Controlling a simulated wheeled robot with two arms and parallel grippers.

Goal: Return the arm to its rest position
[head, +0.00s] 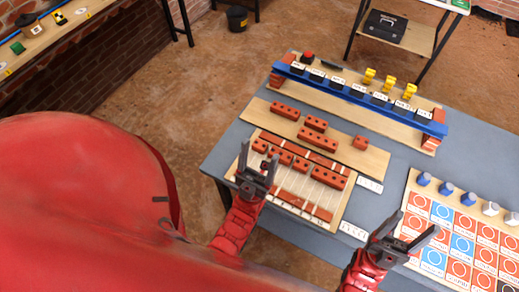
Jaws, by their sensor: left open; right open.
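My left gripper (257,170) is open and empty, with its dark fingers pointing up over the left part of a wooden board with red bricks. A large red part of my own body fills the lower left. Whether either gripper touches anything below it cannot be told.
A grey table (390,192) holds the lower brick board (346,207), an upper brick board (377,160), a blue beam (350,97) with yellow pieces, and a squares board (414,181) with blue and white pieces. A black bucket (237,19) stands on the brown floor (190,95).

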